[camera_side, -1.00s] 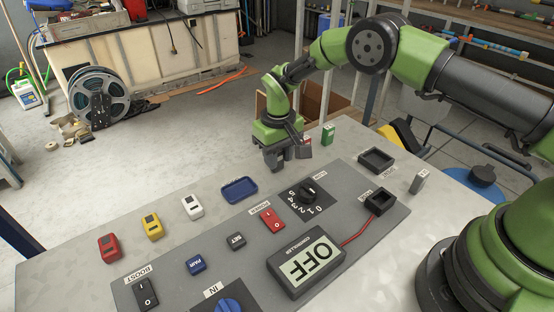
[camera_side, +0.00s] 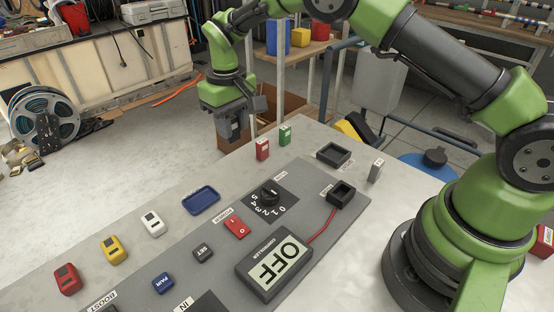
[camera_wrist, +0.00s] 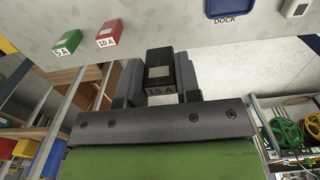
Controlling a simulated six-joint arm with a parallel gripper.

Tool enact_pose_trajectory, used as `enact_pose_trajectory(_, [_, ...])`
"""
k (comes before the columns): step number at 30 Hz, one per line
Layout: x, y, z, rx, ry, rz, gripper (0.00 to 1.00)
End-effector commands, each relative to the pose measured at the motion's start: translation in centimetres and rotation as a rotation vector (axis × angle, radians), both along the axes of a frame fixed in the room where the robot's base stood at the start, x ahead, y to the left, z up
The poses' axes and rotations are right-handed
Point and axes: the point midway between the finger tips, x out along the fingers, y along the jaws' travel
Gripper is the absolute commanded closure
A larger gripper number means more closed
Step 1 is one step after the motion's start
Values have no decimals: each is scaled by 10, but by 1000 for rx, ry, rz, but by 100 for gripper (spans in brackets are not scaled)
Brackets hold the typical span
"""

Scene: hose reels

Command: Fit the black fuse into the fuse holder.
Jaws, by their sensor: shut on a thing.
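The black fuse (camera_wrist: 160,68), with a grey label face and an "A" rating mark, sits between the two fingers of my gripper (camera_wrist: 158,85) in the wrist view. In the side view my gripper (camera_side: 232,128) points down, raised near the far edge of the bench, left of the red fuse; the fuse in it is hard to make out there. A small black open socket with a red wire (camera_side: 342,192), which looks like the fuse holder, is on the grey panel at right. It looks empty, and its label is too small to read.
A red 10 A fuse (camera_side: 262,149) and a green 5 A fuse (camera_side: 285,135) stand near the far edge. A black open tray (camera_side: 333,153) and a grey block (camera_side: 376,171) are near the socket. The controller (camera_side: 274,264) reads OFF. A blue dock tray (camera_side: 201,200) lies left.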

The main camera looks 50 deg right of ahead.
Motion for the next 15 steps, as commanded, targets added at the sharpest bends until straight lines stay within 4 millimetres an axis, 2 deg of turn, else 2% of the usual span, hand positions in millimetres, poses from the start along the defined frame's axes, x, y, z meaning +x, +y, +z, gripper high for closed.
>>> enact_pose_trajectory(5, [-4, -5, 5, -1, 2, 1, 92])
enact_pose_trajectory(8, [-12, -14, 7, -4, 3, 3, 92])
enact_pose_trajectory(11, [-28, -28, 10, -6, 5, 6, 92])
enact_pose_trajectory(15, [-58, -48, 14, -7, 5, 9, 92])
